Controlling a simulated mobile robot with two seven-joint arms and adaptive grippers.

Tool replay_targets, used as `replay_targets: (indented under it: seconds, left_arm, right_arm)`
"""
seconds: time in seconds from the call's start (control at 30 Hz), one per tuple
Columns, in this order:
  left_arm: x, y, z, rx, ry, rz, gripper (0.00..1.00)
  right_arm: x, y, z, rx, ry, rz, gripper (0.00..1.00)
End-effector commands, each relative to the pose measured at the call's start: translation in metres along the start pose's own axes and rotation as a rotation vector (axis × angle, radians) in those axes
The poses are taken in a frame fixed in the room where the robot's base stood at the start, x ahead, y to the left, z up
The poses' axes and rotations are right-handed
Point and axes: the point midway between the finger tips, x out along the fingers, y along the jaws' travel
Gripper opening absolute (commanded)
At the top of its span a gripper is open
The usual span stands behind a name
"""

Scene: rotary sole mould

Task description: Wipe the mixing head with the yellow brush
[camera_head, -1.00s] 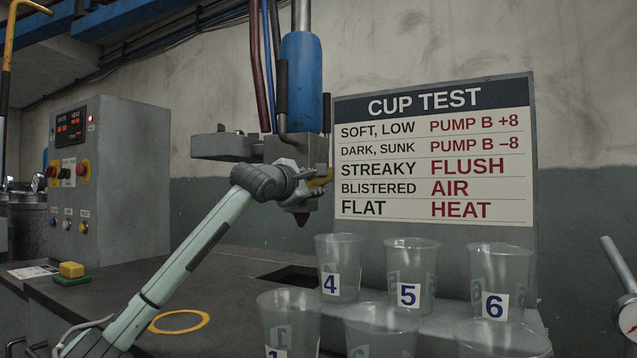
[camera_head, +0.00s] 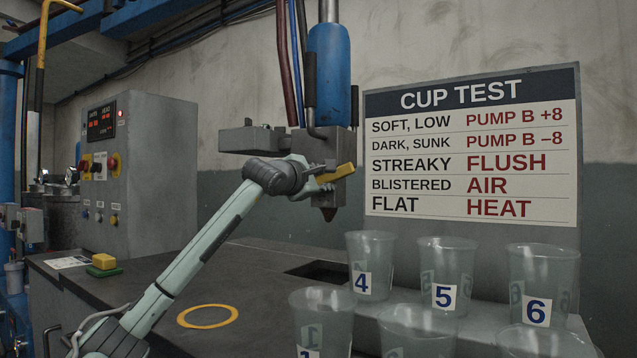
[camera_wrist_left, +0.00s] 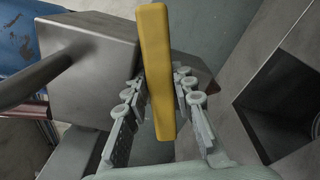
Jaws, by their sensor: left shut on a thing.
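The mixing head (camera_head: 318,150) hangs under a blue cylinder, with a dark pointed nozzle at its lower end. In the left wrist view the brush (camera_wrist_left: 155,65) stands between the two fingers of the gripper (camera_wrist_left: 160,95), with the grey metal of the head (camera_wrist_left: 95,60) close behind and left. I cannot tell whether the brush touches the head. Its bristles are not visible. My right gripper is not in view.
Several clear numbered cups (camera_head: 447,275) stand at the right, below the CUP TEST board (camera_head: 470,150). A dark square opening (camera_head: 322,272) is in the bench below the head. A yellow ring (camera_head: 207,316) marks the bench. A control cabinet (camera_head: 150,170) stands at left.

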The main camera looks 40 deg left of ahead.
Motion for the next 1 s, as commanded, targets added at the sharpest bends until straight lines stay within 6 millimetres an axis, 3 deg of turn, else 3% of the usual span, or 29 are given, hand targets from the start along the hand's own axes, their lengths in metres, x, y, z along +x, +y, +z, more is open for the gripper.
replay_targets:
  seconds: [0.03,0.2,0.8,1.0]
  left_arm:
    - [-0.006,0.010,0.015,-0.003,-0.027,0.025,0.00]
    - [-0.006,0.004,0.026,-0.002,-0.028,0.024,0.00]
    - [-0.004,-0.015,0.060,-0.002,-0.030,0.021,0.00]
    - [-0.004,-0.016,0.061,-0.001,-0.030,0.020,0.00]
  right_arm:
    - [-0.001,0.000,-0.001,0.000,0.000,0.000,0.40]
    - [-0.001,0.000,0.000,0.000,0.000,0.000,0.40]
    - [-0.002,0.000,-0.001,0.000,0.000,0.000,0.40]
    - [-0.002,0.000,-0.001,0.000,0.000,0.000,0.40]
